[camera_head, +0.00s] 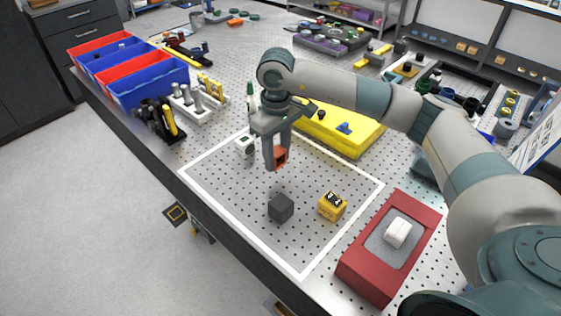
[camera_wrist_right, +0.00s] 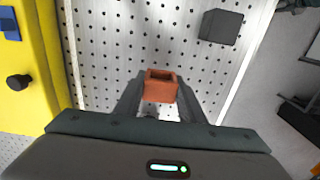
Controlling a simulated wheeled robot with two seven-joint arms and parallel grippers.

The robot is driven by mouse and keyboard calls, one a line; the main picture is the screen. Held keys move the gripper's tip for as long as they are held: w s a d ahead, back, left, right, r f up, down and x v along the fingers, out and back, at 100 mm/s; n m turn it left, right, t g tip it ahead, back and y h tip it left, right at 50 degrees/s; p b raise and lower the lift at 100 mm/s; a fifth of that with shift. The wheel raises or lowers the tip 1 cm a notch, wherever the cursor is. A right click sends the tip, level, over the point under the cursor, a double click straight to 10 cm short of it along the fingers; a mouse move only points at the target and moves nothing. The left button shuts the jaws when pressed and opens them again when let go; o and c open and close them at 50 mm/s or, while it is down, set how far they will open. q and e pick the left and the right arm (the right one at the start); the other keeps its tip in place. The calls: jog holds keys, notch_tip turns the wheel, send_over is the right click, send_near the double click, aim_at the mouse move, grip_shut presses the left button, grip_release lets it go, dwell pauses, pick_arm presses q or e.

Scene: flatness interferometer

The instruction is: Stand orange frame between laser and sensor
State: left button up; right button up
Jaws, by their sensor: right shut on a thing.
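The orange frame (camera_head: 281,155), a small open box shape, is held in my right gripper (camera_head: 275,162) above the perforated table, inside the white outlined area. A yellow block with a black top (camera_head: 331,207) and a small white block (camera_head: 245,144) stand inside the outline. I cannot tell which are laser and sensor. My left gripper is not in view.
A yellow case (camera_head: 342,135) lies behind the outlined area. A red box with a white piece on its grey top (camera_head: 375,270) stands at the right front. Blue and red bins (camera_head: 150,88) and a tool rack (camera_head: 199,106) stand left. The outlined area has bare table between the blocks.

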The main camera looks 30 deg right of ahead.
aim_at(281, 162)
jog(key=shift+s+d+f, duration=0.1)
jog(key=shift+d+f, duration=0.15)
jog(key=shift+d, duration=0.25)
jog(key=shift+a+f, duration=0.1)
jog(key=shift+f+p, duration=0.2)
jog(key=shift+p, duration=0.15)
notch_tip(281, 162, down, 3)
jog(key=shift+f+p, duration=0.15)
jog(key=shift+p, duration=0.65)
jog(key=shift+f, duration=0.1)
jog(key=shift+f+b, duration=0.15)
jog(key=shift+b, duration=0.15)
jog(key=o, duration=1.1)
